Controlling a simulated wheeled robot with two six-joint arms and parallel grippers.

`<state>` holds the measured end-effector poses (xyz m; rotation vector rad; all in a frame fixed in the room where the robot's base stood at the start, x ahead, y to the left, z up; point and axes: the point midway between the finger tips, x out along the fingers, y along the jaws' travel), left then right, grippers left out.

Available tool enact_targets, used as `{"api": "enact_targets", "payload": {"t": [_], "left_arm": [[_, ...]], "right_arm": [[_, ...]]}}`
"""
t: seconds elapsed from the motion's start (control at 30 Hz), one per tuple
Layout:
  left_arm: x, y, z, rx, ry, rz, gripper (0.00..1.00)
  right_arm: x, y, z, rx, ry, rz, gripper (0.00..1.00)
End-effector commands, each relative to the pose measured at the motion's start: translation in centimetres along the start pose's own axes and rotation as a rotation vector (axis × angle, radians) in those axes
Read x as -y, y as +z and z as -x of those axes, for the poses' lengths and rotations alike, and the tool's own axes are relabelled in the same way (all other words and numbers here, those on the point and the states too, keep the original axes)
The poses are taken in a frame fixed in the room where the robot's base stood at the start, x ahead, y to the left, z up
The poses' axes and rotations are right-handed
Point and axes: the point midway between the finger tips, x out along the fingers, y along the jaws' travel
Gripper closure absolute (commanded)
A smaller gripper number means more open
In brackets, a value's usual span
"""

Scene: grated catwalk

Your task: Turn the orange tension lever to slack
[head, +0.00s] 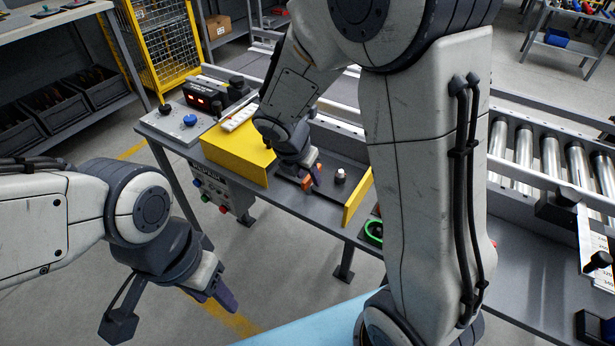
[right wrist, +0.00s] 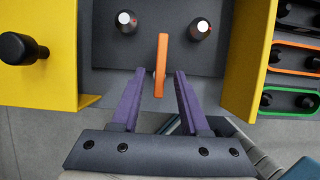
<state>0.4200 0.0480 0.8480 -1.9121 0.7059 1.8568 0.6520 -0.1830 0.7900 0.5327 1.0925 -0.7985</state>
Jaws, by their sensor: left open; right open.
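The orange tension lever (right wrist: 161,55) stands out from a dark grey panel in the right wrist view, lying nearly straight up and down in the picture. My right gripper (right wrist: 159,76) is open, with its two purple fingers on either side of the lever's lower end. Gaps show between the lever and both fingers. In the head view the right gripper (head: 308,178) is over the panel between yellow guards, and mostly hides the lever. My left gripper (head: 222,297) hangs over the floor at the lower left, clear of the bench.
Two dark knobs with pale tops (right wrist: 126,20) flank the lever. Yellow guards (right wrist: 245,60) stand on both sides. A black knob (right wrist: 20,48) is at the left. A control box with a blue button (head: 190,120) and a roller conveyor (head: 550,160) are along the bench.

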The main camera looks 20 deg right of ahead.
Motion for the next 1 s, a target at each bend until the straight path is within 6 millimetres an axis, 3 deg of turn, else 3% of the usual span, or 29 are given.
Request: {"api": "enact_targets", "payload": {"t": [0.23,0.27,0.37,0.73,1.0], "left_arm": [[0.0,0.0,0.0,0.000,0.000,0.000,0.50],[0.0,0.0,0.0,0.000,0.000,0.000,0.50],[0.0,0.0,0.0,0.000,0.000,0.000,0.50],[0.0,0.0,0.3,0.000,0.000,0.000,0.50],[-0.1,-0.1,1.7,0.000,0.000,0.000,0.50]], "right_arm": [[0.0,0.0,-0.1,0.000,0.000,0.000,0.55],[0.0,0.0,-0.1,0.000,0.001,0.000,0.63],[0.0,0.0,-0.1,0.000,0.001,0.000,1.00],[0.0,0.0,0.1,0.000,-0.009,-0.021,1.00],[-0.2,0.1,0.3,-0.001,-0.062,-0.147,1.00]]}}
